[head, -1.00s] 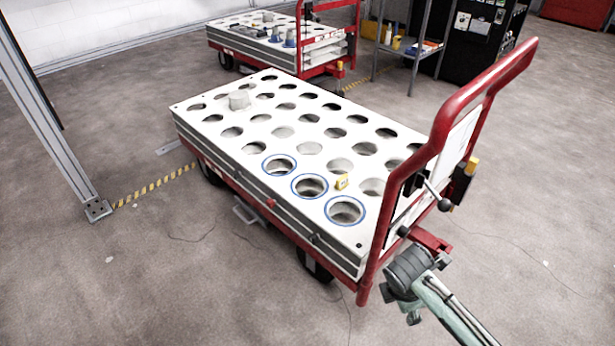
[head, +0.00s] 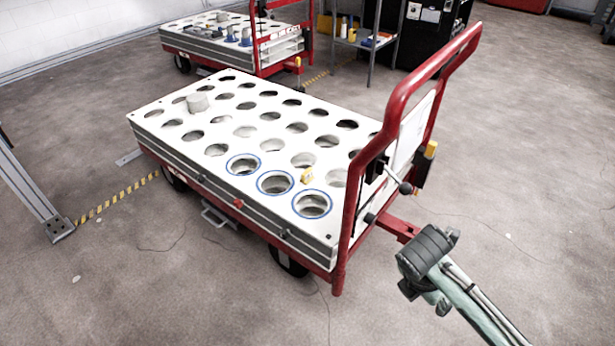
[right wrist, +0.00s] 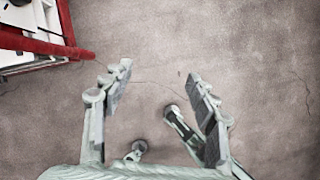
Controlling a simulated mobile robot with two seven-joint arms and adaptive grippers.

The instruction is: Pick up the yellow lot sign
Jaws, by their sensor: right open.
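My right gripper (head: 422,292) is at the lower right of the head view, outside the cart's red handle and well apart from the sign. The sign does not show in the right wrist view. My left gripper is not in view.
The near cart's red handle (head: 402,105) rises between my right gripper and the sign. A second cart (head: 225,45) and a shelf rack (head: 375,50) stand behind. The floor on the right is clear.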

